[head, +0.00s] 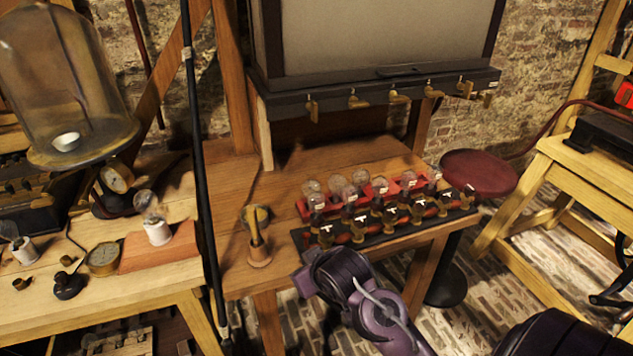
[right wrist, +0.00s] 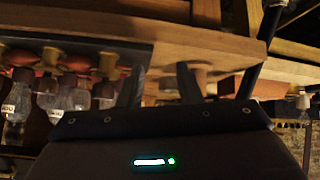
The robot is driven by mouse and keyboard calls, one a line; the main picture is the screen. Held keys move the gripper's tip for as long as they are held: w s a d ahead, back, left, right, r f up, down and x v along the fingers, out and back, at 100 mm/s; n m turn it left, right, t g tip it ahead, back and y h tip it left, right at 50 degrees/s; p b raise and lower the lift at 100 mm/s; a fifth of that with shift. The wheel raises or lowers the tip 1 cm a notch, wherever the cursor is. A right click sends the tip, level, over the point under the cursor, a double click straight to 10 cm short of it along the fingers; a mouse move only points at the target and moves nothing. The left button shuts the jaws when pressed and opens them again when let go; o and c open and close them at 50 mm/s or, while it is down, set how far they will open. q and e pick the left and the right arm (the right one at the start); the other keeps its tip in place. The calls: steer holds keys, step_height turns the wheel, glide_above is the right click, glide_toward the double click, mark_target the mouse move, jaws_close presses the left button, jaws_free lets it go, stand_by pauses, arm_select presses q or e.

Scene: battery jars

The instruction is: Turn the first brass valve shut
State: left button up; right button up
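Several brass valves with small white tags stand in a row along a dark rack (head: 302,243) on the wooden table. The leftmost valve in this row (head: 326,234) is nearest my right arm. Another row of brass taps hangs under the big panel, its leftmost tap (head: 312,109) at the left end. I cannot tell which valve is meant or how far any is turned. My purple right arm reaches in from the lower right, below the rack; its fingers are hidden in the head view. In the right wrist view my right gripper (right wrist: 160,85) shows two dark fingers apart, nothing between them. My left gripper is out of view.
Glass jars (head: 360,178) stand behind the valves. A brass piece on a wooden stand (head: 258,248) is left of the rack. A dark vertical pole (head: 197,130) rises further left. A red round stool (head: 480,173) stands right. The table behind the rack has bare space.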

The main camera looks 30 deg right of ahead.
steer(key=w+d+r+t, duration=0.1)
steer(key=w+d+r, duration=0.1)
steer(key=w+r, duration=0.1)
steer(key=w+d+r+t+h, duration=0.1)
steer(key=w+d+r+t, duration=0.1)
steer(key=w+r, duration=0.1)
steer(key=w+d+r+m+t, duration=0.1)
steer(key=w+d+r, duration=0.2)
steer(key=shift+w+r, duration=0.15)
steer(key=shift+w, duration=0.05)
steer(key=m+t+h, duration=0.2)
steer(key=t, duration=0.3)
glide_toward(316, 111)
steer(key=a+x, duration=0.1)
steer(key=x, duration=0.1)
steer(key=p+x, duration=0.1)
steer(key=x, duration=0.2)
steer(key=d+x, duration=0.1)
steer(key=x, duration=0.2)
steer(key=shift+w+p, duration=0.1)
steer(key=shift+p, duration=0.25)
steer(key=shift+w+d, duration=0.2)
steer(key=shift+w, duration=0.45)
steer(key=shift+c, duration=0.3)
jaws_close()
